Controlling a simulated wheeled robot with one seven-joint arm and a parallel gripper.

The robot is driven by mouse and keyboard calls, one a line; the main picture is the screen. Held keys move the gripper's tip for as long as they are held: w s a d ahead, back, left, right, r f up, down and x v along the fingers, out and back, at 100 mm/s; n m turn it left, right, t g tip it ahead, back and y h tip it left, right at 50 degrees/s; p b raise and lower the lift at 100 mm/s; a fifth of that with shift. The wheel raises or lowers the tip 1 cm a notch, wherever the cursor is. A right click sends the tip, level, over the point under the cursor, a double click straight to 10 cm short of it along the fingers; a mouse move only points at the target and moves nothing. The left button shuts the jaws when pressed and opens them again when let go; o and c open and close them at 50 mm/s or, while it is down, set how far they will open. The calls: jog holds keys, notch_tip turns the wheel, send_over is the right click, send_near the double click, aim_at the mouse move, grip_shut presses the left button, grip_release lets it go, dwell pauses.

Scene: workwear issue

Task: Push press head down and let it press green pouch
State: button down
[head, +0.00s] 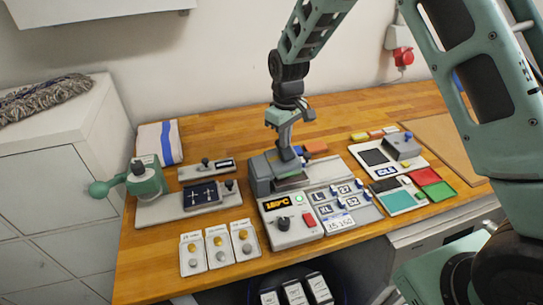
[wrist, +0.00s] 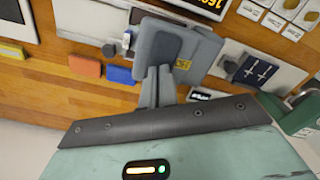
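The grey press head (head: 270,170) is part of the press at the middle of the table; it shows as a grey block in the wrist view (wrist: 165,42). My gripper (head: 286,152) points down at it from above. Its two fingers (wrist: 156,72) are together, with nothing seen between them, and their tips are at the head's edge. I cannot tell whether they touch it. The press bed under the head is mostly hidden, and no green pouch can be made out there. A flat green piece (head: 438,191) lies at the right; I cannot tell whether it is the pouch.
The press's control box (head: 291,222) shows an orange display and a green light. Labelled trays (head: 343,205) stand to its right. A green-handled device (head: 145,180) and a folded towel (head: 160,143) are at the left. Tagged cards (head: 218,247) lie in front. The wood behind is mostly clear.

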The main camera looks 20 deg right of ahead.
jog(key=shift+f, duration=0.35)
jog(key=shift+d+f+b, duration=0.3)
jog(key=shift+f+b, duration=0.1)
jog(key=shift+r, duration=0.1)
notch_tip(320, 180, up, 13)
jog(key=p, duration=0.9)
dwell(0.8)
